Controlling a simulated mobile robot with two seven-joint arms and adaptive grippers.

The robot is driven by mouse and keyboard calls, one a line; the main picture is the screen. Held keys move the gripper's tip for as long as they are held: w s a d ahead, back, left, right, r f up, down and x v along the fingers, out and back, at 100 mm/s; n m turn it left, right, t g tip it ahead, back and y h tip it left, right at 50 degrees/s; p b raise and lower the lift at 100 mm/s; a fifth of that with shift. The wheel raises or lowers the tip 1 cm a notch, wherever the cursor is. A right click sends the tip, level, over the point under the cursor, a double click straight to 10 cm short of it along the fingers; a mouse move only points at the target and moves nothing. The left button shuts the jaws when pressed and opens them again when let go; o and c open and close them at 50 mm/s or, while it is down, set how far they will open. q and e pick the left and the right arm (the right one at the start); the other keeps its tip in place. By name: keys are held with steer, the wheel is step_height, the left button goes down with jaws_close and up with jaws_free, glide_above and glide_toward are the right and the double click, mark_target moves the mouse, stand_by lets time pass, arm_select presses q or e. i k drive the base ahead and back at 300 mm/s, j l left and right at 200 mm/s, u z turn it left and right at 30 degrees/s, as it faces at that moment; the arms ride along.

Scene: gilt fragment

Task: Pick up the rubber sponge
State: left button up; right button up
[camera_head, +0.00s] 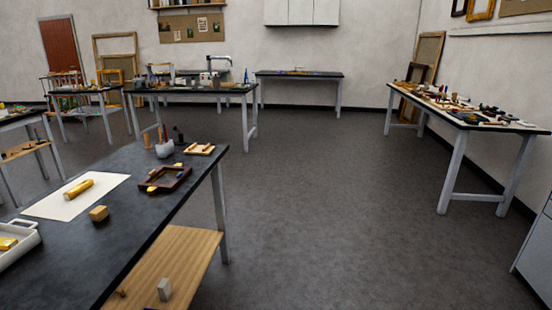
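A small tan block (98,213) that looks like a sponge sits on the dark table (130,235) in the near left, beside the white sheet. A small pale grey block (164,289) stands on the wooden shelf below the same table. I cannot tell for sure which of these blocks is the rubber sponge. Neither of my grippers shows in the head view.
On the near table are a white sheet (50,205) with a gold piece (78,189), a white tray (28,240), a dark frame (180,181) and a cup of tools (165,149). Open floor (330,210) lies right of it. A cluttered table (452,146) stands far right.

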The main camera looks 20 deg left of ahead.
mark_target(100, 213)
steer(key=i+u, duration=0.25)
steer(key=u, duration=0.15)
steer(key=i+l+u, duration=0.15)
steer(key=u, duration=0.3)
steer(key=i+l+u, duration=0.25)
steer(key=u, duration=0.15)
steer(key=i+l+u, duration=0.45)
steer(key=l+u, duration=0.3)
